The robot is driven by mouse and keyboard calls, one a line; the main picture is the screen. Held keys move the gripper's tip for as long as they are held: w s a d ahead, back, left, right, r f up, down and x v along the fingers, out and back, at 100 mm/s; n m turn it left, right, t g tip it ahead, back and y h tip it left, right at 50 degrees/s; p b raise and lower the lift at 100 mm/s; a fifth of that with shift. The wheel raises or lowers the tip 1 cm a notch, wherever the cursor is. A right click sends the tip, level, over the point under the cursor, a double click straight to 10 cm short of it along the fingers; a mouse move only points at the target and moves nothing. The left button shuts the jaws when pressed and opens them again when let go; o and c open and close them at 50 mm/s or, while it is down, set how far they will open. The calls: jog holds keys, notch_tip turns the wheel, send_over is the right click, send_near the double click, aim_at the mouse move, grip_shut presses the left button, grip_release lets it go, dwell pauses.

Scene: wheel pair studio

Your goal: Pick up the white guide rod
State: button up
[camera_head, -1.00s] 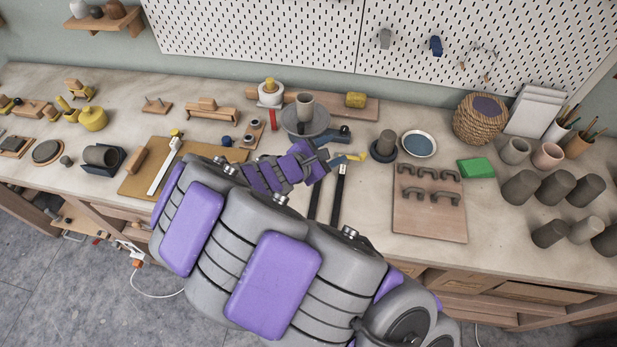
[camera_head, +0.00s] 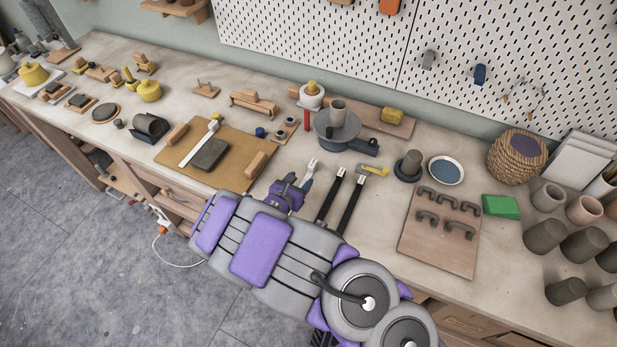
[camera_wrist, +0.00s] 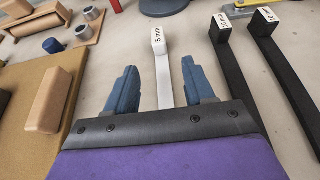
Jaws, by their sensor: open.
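The white guide rod (camera_wrist: 164,78) lies on the bench, its block end marked "5 mm" pointing away from me in the wrist view. Its near part is hidden behind my gripper. In the head view only its white end (camera_head: 312,163) shows clearly, just past the fingers. My gripper (camera_wrist: 159,68) is open and empty, with one blue finger on each side of the rod in the wrist view. I cannot tell how high the fingers are above the bench. In the head view my gripper (camera_head: 297,181) is at the bench's front part.
Two black rods (camera_head: 328,195) (camera_head: 351,204) with white labelled ends lie close to the right. A brown board (camera_head: 232,179) with wooden blocks is on the left. A grey turntable (camera_head: 337,128) with a cup stands behind. A yellow tool (camera_head: 373,170) lies farther right.

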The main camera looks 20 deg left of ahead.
aim_at(310, 168)
jog(key=x, duration=0.4)
jog(key=shift+w+a+f, duration=0.2)
jog(key=shift+w+a, duration=0.05)
jog(key=shift+a, duration=0.05)
jog(key=x, duration=0.3)
jog(key=b+x, duration=0.1)
jog(key=shift+w+d+r, duration=0.15)
jog(key=shift+w+d, duration=0.2)
jog(key=shift+w, duration=0.4)
jog(key=shift+a, duration=0.1)
grip_shut()
